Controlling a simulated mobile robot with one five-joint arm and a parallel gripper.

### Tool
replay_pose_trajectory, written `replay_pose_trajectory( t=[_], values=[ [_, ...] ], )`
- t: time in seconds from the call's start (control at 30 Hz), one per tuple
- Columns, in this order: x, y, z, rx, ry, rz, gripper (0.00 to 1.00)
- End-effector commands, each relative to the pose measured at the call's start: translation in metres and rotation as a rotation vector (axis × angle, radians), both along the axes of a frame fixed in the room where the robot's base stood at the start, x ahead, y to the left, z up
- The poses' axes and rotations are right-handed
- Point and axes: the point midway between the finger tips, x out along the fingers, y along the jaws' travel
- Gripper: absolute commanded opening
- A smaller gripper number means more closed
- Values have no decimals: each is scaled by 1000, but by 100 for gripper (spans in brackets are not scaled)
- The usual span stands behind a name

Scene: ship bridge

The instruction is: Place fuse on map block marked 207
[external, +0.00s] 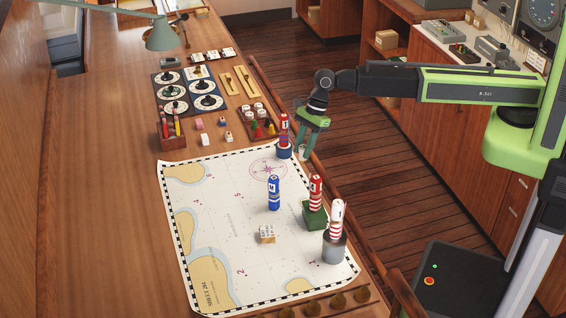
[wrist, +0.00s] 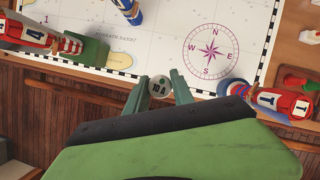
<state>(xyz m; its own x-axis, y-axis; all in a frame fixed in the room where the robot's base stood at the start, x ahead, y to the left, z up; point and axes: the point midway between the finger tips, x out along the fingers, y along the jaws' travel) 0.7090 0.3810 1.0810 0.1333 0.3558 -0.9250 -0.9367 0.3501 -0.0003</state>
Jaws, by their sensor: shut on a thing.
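The fuse (wrist: 158,86), a small pale round end marked "10 A" in the wrist view, sits between the two fingers of my gripper (wrist: 160,88). In the external view my gripper (external: 303,152) points down at the chart's right edge, near the compass rose; the fuse is too small to make out there. A small white block (external: 266,233) with dark markings lies on the lower middle of the chart; its marking is too small to read, so I cannot tell whether it says 207. It is out of the wrist view.
The chart (external: 215,215) covers the near table. A red figure on a blue base (external: 284,152) stands close beside my gripper.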

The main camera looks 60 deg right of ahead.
Motion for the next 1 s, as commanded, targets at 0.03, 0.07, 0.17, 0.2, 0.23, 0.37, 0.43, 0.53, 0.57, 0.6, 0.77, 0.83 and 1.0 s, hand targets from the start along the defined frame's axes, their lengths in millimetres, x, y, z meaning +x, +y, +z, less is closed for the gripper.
replay_pose_trajectory(
  t=[0.03,0.07,0.17,0.2,0.23,0.37,0.43,0.53,0.57,0.6,0.77,0.83,1.0],
  values=[
    [8,17,14,0,0,-22,0],
    [12,26,19,1,-1,-41,0],
    [23,60,34,0,0,-108,0],
    [27,75,41,0,-1,-137,0],
    [30,87,46,0,0,-160,0],
    [41,141,67,0,0,-257,0],
    [40,172,71,0,-1,-293,0],
    [27,214,62,1,-1,-296,0],
    [21,225,59,1,-1,-289,0],
    [13,240,55,2,-1,-277,0],
    [-11,282,49,3,0,-245,0],
    [-16,291,48,4,-1,-238,0],
    [-20,296,47,4,0,-234,0]
  ],
)
